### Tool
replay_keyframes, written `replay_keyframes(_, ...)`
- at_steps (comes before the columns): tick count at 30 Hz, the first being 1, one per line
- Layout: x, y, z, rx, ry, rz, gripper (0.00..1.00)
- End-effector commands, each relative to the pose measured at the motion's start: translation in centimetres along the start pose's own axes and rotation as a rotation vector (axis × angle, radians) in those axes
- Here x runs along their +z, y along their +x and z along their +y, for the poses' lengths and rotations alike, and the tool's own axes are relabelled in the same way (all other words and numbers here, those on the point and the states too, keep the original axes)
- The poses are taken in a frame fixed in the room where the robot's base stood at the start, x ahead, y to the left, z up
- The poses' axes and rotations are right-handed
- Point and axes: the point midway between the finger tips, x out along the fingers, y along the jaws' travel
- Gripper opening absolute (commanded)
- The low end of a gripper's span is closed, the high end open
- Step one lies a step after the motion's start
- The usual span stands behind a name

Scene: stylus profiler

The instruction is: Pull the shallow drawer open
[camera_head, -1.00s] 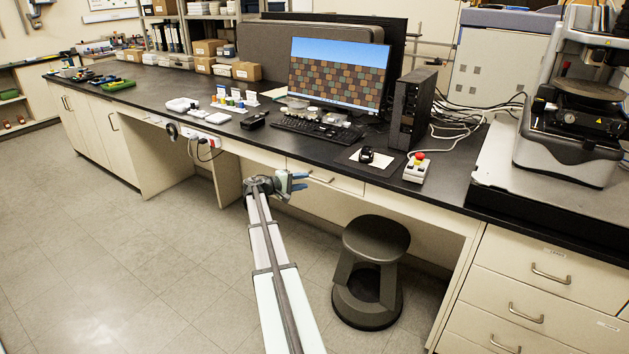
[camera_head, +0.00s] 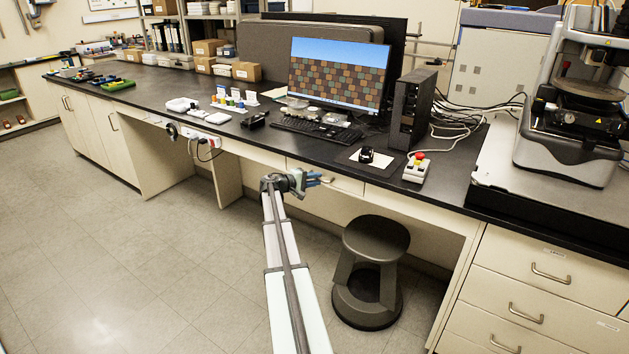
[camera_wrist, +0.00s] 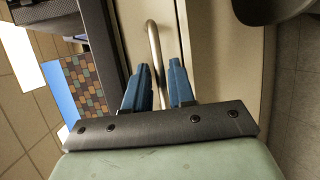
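The shallow drawer (camera_head: 348,185) is a wide, low cream front under the black bench top, below the keyboard. It looks flush with the bench front. Its metal bar handle (camera_wrist: 153,38) shows in the wrist view, running between the two blue fingers. My gripper (camera_head: 315,179) is at the drawer front, partly covering the handle in the head view. In the wrist view my gripper (camera_wrist: 160,75) is open, with a finger on each side of the handle and gaps visible. I cannot tell how deep the handle sits between the fingers.
A dark stool (camera_head: 372,262) stands on the floor below and right of the drawer. The black bench top (camera_head: 300,155) overhangs the drawer and carries a keyboard (camera_head: 316,130) and monitor (camera_head: 335,75). The floor left of my arm is clear.

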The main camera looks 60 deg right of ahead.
Motion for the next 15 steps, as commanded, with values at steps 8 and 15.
replay_keyframes(8, 0.01, -0.01, 0.00, 0.000, 0.000, 0.000, 0.00)
replay_keyframes(15, 0.02, -0.01, 0.01, 0.000, 0.000, 0.000, 0.00)
